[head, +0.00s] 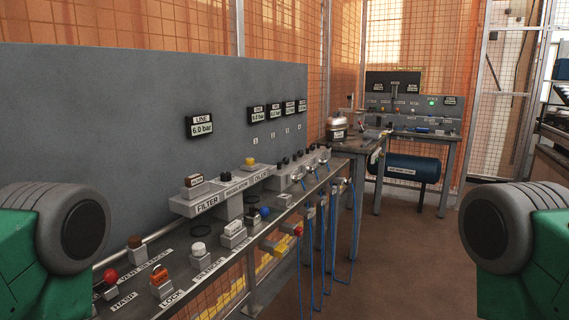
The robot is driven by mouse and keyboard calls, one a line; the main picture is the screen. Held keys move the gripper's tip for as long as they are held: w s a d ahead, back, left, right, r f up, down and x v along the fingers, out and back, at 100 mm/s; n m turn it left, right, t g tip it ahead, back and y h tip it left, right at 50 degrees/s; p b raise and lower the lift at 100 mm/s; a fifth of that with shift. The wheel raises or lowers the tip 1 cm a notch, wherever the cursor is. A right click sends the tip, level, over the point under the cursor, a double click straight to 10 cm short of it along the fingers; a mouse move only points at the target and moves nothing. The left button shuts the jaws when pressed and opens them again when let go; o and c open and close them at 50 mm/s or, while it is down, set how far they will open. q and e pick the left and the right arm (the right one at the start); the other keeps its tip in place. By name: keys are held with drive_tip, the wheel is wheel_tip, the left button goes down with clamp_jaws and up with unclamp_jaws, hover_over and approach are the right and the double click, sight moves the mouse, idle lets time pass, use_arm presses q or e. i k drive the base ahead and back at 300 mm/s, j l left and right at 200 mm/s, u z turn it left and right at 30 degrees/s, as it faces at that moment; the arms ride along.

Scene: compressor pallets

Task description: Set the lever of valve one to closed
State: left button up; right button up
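A row of small metal valve fittings (298,177) stands at the far part of the long bench, below small number plates (256,141) on the grey panel. They are too small to tell which one is valve one or how its lever is set. Several blue hoses (323,240) hang from fittings at the bench's front edge. A red knob (298,231) sits on a fitting at that edge, nearer to me. Neither gripper is in view; only rounded grey and green parts of my arms show at the left and right picture edges.
A LINE display (199,126) reads 6.0 bar. A second bench and blue tank (404,168) stand behind. Brown floor (400,265) is clear.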

sight(286, 161)
drive_tip(key=i+l+u, duration=0.75)
drive_tip(key=i+l, duration=0.15)
drive_tip(key=l, duration=0.15)
